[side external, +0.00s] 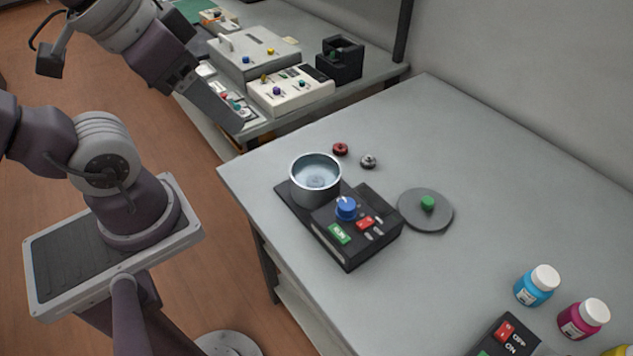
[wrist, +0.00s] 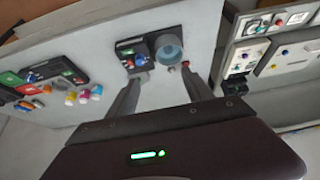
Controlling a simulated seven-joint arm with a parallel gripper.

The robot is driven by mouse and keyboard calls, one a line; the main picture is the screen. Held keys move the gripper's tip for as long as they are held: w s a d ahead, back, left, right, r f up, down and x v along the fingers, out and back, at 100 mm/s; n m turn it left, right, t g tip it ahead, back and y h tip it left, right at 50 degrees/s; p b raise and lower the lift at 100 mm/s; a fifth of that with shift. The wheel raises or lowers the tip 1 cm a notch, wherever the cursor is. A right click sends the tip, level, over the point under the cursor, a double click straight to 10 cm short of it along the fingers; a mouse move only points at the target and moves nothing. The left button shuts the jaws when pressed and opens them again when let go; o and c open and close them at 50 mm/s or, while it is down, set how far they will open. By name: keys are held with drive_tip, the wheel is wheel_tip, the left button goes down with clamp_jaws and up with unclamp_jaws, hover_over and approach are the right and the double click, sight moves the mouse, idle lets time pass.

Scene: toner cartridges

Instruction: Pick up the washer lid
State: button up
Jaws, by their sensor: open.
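The washer lid, a flat grey disc (side external: 412,217) with a green knob (side external: 428,203), lies on the grey table just right of the washer. The washer (side external: 315,188) is an open metal pot of clear liquid on a black base with a blue knob (side external: 346,208) and red and green buttons. Its pot shows small in the wrist view (wrist: 168,51). I cannot clearly make out the lid there. My gripper (side external: 226,112) is high at the upper left, well away from the lid. In the wrist view its two fingers (wrist: 160,76) are spread with nothing between them.
A small red part (side external: 340,149) and a silver part (side external: 368,161) lie behind the pot. Blue (side external: 533,290) and magenta (side external: 580,322) bottles and a black switch box (side external: 503,338) stand at the front right. A second table holds white machines (side external: 290,92). The table right of the lid is clear.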

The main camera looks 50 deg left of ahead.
drive_tip(key=shift+c, duration=1)
